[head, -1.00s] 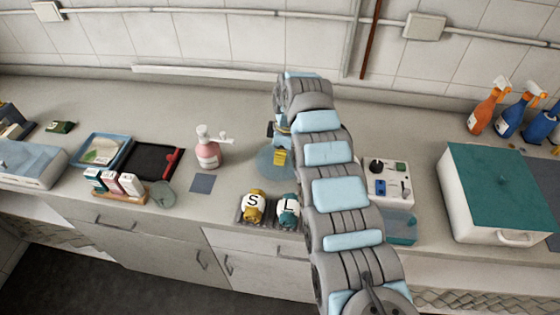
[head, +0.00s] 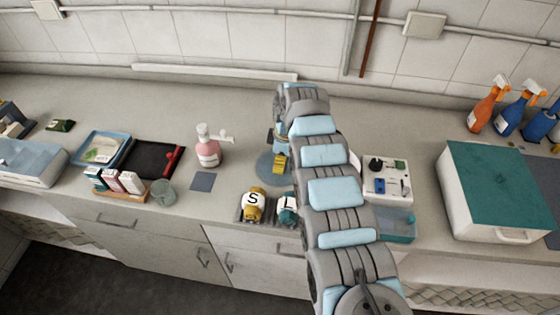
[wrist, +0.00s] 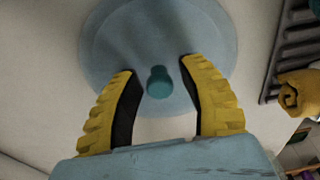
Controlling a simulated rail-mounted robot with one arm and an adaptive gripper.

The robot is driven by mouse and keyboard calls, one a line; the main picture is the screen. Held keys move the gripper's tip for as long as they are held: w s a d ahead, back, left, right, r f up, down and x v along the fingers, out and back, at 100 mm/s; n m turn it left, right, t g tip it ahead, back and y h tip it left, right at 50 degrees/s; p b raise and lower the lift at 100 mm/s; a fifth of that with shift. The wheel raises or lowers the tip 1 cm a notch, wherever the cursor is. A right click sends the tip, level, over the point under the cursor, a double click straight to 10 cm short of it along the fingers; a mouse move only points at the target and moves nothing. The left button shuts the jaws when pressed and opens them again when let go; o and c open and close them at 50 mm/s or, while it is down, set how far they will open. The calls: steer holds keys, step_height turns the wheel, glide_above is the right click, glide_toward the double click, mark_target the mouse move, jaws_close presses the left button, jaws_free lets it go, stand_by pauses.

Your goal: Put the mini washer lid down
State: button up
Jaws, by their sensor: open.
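The washer lid (wrist: 105,35) is a round, see-through blue disc with a teal knob (wrist: 159,82). It appears to lie flat on the counter; in the head view its blue disc (head: 264,173) shows behind the canisters. My gripper (wrist: 159,68) is open, with its yellow fingers on either side of the knob and a gap to each side. The gripper (head: 279,163) also shows above the lid in the head view. The mini washer (head: 388,180), a white panel with a teal see-through tub, stands right of my arm, partly hidden by it.
Canisters marked S (head: 253,205) and L (head: 286,209) stand on a dark rack in front of the lid. A pink pump bottle (head: 208,150) is to the left. A white box with teal top (head: 500,190) and spray bottles are at right. Counter behind is clear.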

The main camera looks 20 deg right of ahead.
step_height(320, 180, up, 12)
steer(key=d+b, duration=0.1)
steer(key=b, duration=0.1)
steer(key=shift+s+r, duration=0.15)
steer(key=shift+s, duration=0.2)
steer(key=shift+d, duration=0.1)
